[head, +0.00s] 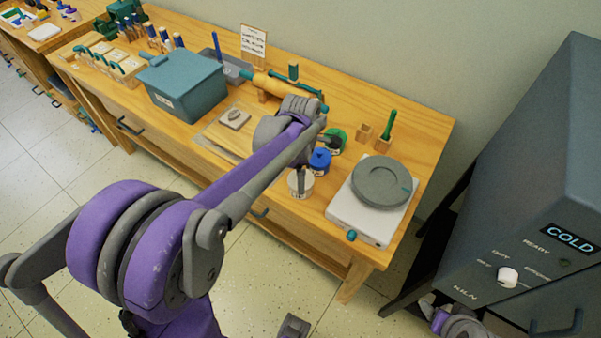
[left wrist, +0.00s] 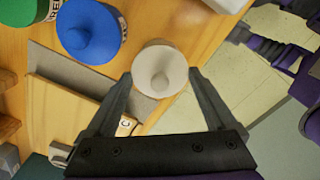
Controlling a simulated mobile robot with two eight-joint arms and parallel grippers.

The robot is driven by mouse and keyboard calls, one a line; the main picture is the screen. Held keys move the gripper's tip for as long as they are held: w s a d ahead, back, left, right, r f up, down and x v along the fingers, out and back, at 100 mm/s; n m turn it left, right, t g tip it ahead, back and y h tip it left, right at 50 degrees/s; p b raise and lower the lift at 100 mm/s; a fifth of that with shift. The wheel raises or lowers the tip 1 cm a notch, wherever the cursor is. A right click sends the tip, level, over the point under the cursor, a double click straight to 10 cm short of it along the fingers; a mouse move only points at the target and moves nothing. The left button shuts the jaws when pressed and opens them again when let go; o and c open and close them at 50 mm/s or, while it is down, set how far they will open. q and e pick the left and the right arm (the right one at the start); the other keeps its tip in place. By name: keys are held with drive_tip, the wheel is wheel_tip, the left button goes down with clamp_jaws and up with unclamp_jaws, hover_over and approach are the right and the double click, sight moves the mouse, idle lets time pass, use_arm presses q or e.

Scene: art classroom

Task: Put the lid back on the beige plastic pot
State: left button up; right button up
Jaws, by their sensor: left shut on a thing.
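The beige pot (head: 299,186) stands near the front edge of the wooden table in the head view, beside a blue pot (head: 320,161). My left gripper (head: 301,178) points down at the beige pot from above. My right gripper is not clearly seen.
A green pot (head: 337,138) stands behind the blue one. A white turntable base with a grey disc (head: 381,185) is close on the right. A teal box (head: 183,83) and a board (left wrist: 65,100) lie to the left. A dark kiln (head: 530,200) fills the right side.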

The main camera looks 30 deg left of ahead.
idle(0.4)
use_arm(q)
drive_tip(key=o, duration=1)
drive_tip(key=shift+r, duration=0.1)
drive_tip(key=shift+r+p, duration=2.2)
drive_tip(key=shift+r, duration=1.2)
clamp_jaws()
